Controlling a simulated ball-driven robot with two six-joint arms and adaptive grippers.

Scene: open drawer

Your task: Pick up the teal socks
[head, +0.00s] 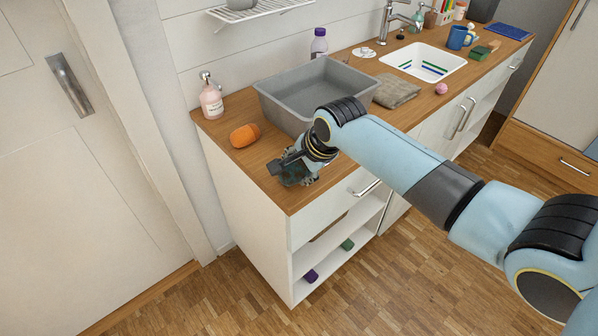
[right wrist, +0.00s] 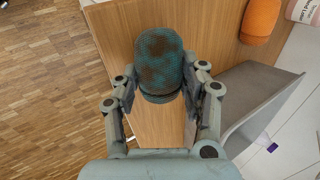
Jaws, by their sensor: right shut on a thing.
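The teal socks (right wrist: 160,62) are a rounded, rolled bundle with brownish patches. In the right wrist view they sit between the two fingers of my right gripper (right wrist: 160,88), which is shut on them. In the head view my right gripper (head: 292,168) is at the front left corner of the wooden counter, and the socks are mostly hidden by it. I cannot tell whether the socks touch the counter. My left gripper is not in view.
An orange rolled bundle (head: 244,135) and a pink soap bottle (head: 211,100) are left of the grey basin (head: 318,92). A grey towel (head: 396,90) and white sink (head: 424,62) are further right. Purple (head: 311,276) and green (head: 347,244) items lie on the lower shelves.

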